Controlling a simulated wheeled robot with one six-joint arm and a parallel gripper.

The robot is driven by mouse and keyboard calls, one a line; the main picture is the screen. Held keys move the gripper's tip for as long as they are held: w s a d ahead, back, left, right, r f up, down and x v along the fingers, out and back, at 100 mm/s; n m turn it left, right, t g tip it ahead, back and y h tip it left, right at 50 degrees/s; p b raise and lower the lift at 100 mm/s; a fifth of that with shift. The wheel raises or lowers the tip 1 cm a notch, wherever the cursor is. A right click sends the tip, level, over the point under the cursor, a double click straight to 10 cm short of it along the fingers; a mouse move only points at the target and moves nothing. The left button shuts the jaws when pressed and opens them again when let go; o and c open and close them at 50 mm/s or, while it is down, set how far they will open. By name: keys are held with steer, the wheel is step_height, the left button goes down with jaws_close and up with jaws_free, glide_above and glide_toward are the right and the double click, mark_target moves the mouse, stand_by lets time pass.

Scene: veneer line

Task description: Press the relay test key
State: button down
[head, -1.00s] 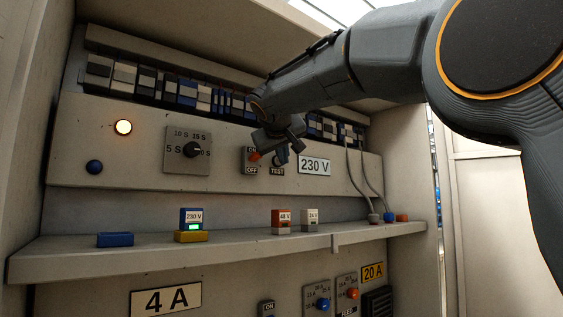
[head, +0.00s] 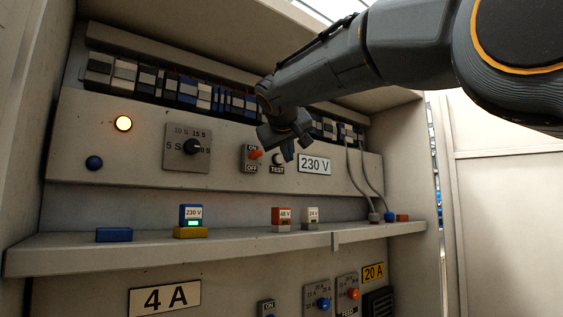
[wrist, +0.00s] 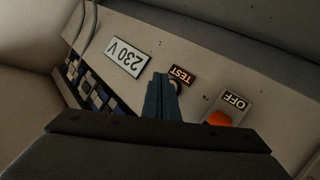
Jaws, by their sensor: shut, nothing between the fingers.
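The relay test key (head: 278,158) is a small pale round button on the upper panel, just above the TEST label (head: 277,170). In the wrist view the TEST label (wrist: 182,75) shows upside down beside the fingertips, and the key is mostly hidden behind them. My gripper (head: 288,152) is shut and empty. In the head view its fingertips are just right of the key. They look close to the panel, but I cannot tell the exact gap.
An orange ON/OFF switch (head: 255,154) sits left of the key, and a 230 V plate (head: 314,163) right of it. A dial (head: 190,147) and a lit lamp (head: 123,123) are farther left. The ledge (head: 140,257) below holds several small coloured blocks.

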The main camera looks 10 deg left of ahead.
steer(key=shift+s+d+b, duration=1.05)
steer(key=shift+s+d, duration=0.55)
